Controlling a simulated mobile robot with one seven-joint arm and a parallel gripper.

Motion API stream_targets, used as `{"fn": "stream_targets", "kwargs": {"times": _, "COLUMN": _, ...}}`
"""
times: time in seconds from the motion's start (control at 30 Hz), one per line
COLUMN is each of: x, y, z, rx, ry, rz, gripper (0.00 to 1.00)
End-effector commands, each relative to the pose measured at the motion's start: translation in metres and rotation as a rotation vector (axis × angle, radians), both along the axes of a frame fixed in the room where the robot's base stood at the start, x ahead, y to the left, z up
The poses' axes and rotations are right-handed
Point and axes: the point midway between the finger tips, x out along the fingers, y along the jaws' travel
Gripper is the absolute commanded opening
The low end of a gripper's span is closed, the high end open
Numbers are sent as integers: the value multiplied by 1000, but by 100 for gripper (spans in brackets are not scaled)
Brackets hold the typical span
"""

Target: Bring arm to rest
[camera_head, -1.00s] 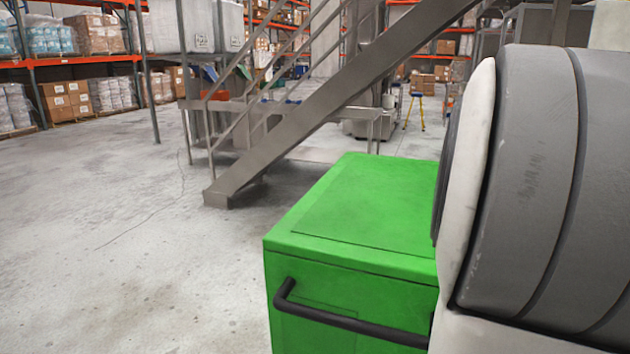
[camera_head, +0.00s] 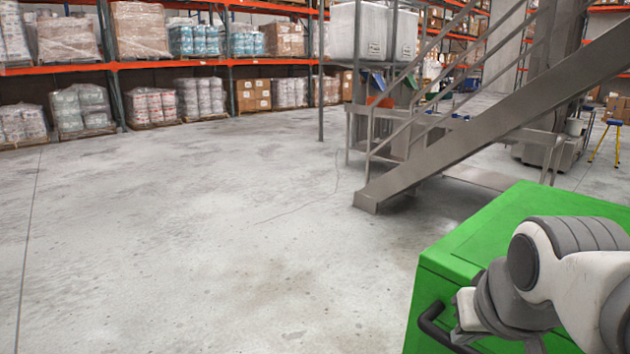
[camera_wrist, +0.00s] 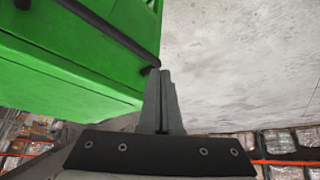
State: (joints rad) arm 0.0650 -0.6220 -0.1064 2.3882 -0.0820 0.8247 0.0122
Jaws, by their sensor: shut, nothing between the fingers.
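In the wrist view my gripper (camera_wrist: 161,75) is shut, its two grey fingers together with nothing between them. In the head view my arm (camera_head: 575,265) is bent at the lower right, in front of the green cabinet (camera_head: 490,225); the fingers are not clear there.
The cabinet's black handle (camera_head: 432,325) is close to my arm; it also crosses the wrist view (camera_wrist: 110,32). A grey metal staircase (camera_head: 470,140) stands behind the cabinet. Loaded pallet racks (camera_head: 170,65) line the back. The concrete floor (camera_head: 200,230) is open at left and centre.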

Motion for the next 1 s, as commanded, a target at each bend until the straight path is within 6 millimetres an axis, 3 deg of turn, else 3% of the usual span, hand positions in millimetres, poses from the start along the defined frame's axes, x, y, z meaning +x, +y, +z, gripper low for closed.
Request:
{"fn": "stream_targets", "kwargs": {"times": 0.03, "x": -14, "y": 22, "z": -7, "rx": 6, "ry": 12, "rz": 52, "gripper": 0}}
{"fn": "stream_targets", "kwargs": {"times": 0.17, "x": -50, "y": 67, "z": -29, "rx": 13, "ry": 59, "rz": 164, "gripper": 0}}
{"fn": "stream_targets", "kwargs": {"times": 0.2, "x": -46, "y": 63, "z": -6, "rx": 16, "ry": 57, "rz": 153, "gripper": 0}}
{"fn": "stream_targets", "kwargs": {"times": 0.6, "x": -44, "y": 61, "z": 82, "rx": 16, "ry": 57, "rz": 146, "gripper": 0}}
{"fn": "stream_targets", "kwargs": {"times": 0.8, "x": -44, "y": 61, "z": 99, "rx": 16, "ry": 57, "rz": 146, "gripper": 0}}
{"fn": "stream_targets", "kwargs": {"times": 1.0, "x": -44, "y": 61, "z": 98, "rx": 16, "ry": 56, "rz": 146, "gripper": 0}}
